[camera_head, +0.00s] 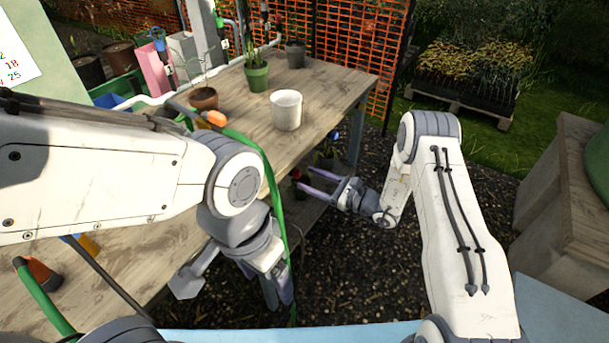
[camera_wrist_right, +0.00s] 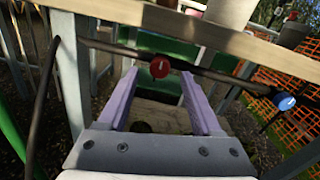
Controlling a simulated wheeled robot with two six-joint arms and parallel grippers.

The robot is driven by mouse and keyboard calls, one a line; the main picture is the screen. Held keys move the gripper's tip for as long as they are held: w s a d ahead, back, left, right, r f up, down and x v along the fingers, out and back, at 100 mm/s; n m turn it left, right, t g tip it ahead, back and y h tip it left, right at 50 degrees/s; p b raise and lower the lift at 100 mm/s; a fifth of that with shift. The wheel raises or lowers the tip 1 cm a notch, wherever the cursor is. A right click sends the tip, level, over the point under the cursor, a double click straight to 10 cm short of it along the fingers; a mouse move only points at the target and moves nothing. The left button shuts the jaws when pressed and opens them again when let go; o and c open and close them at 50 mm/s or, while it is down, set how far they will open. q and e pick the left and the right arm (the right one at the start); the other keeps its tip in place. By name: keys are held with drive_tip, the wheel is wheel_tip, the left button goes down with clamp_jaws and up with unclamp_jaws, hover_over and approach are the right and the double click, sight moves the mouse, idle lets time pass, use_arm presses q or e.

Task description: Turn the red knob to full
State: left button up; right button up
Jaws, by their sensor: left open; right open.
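The red knob (camera_wrist_right: 160,68) sits on a dark pipe under the table edge in the right wrist view, with a white mark on its face. In that view it lies between the far ends of my right gripper's two purple fingers (camera_wrist_right: 159,78), with gaps on both sides. I cannot tell whether the tips reach its depth. In the head view my right gripper (camera_head: 304,181) is open beside the table's edge, with a small bit of red near its tips. My left gripper (camera_head: 279,293) is open and empty, hanging low by the table's near side.
A blue knob (camera_wrist_right: 285,102) is on the same pipe to the right. The wooden table (camera_head: 335,85) carries a white pot (camera_head: 286,111) and several plant pots. A green hose (camera_head: 275,190) hangs over its edge beside my left arm. Gravel ground (camera_head: 355,265) is open on the right.

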sight(297, 173)
drive_tip(key=shift+x, duration=1.35)
clamp_jaws()
